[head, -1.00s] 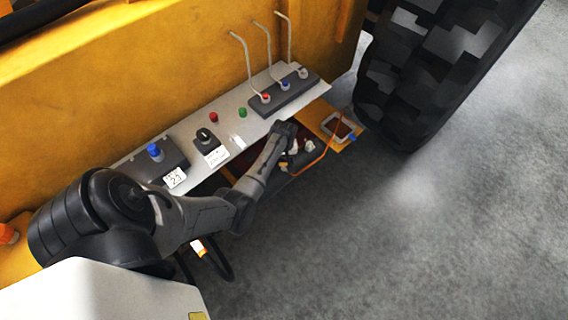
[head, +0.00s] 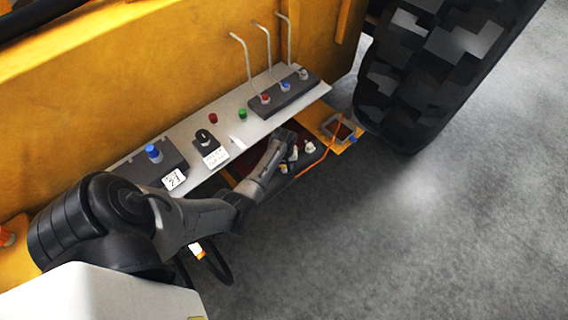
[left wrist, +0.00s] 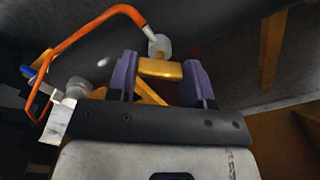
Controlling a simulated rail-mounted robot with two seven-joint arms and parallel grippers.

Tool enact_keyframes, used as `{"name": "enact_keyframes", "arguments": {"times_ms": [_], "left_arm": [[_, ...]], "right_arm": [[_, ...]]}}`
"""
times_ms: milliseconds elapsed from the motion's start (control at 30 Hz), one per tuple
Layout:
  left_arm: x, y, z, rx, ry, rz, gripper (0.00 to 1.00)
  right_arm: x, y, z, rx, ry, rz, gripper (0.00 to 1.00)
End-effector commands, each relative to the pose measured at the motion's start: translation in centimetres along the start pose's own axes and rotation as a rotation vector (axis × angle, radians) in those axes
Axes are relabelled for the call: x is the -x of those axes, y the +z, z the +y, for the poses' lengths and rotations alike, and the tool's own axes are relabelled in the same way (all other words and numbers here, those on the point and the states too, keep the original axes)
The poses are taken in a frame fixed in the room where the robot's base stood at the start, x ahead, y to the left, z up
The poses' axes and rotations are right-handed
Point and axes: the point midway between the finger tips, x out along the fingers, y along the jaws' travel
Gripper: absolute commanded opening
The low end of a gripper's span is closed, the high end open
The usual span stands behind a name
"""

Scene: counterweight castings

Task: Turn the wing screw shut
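The wing screw (left wrist: 160,69) shows in the left wrist view as a short yellow bar. It spans the gap between the two purple fingers of my left gripper (left wrist: 160,62), and both fingers appear to touch it. A pale round knob (left wrist: 160,46) with the end of an orange hose (left wrist: 95,32) sits just behind it. In the head view my left gripper (head: 284,138) is below the grey panel's front edge, and its fingertips are hard to make out. Whether the screw is tight cannot be seen. My right gripper is not in view.
Pale fittings (head: 309,147) stand close to the gripper on the lower dark ledge. The grey panel (head: 232,129) above carries buttons, a rotary switch (head: 204,137) and upright levers (head: 267,52). A large tyre (head: 425,70) stands at right. The floor in front is clear.

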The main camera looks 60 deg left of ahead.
Motion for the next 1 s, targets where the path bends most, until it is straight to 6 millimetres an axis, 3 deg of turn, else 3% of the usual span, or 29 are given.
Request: {"name": "enact_keyframes", "arguments": {"times_ms": [233,567,1000], "left_arm": [[0.0,0.0,0.0,0.000,0.000,0.000,0.23],[0.3,0.0,-0.1,-0.070,-0.002,0.000,0.23],[0.3,-0.1,-0.1,-0.428,-0.003,0.000,0.23]], "right_arm": [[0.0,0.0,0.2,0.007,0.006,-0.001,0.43],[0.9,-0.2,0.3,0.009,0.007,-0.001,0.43],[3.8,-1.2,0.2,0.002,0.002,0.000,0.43]]}}
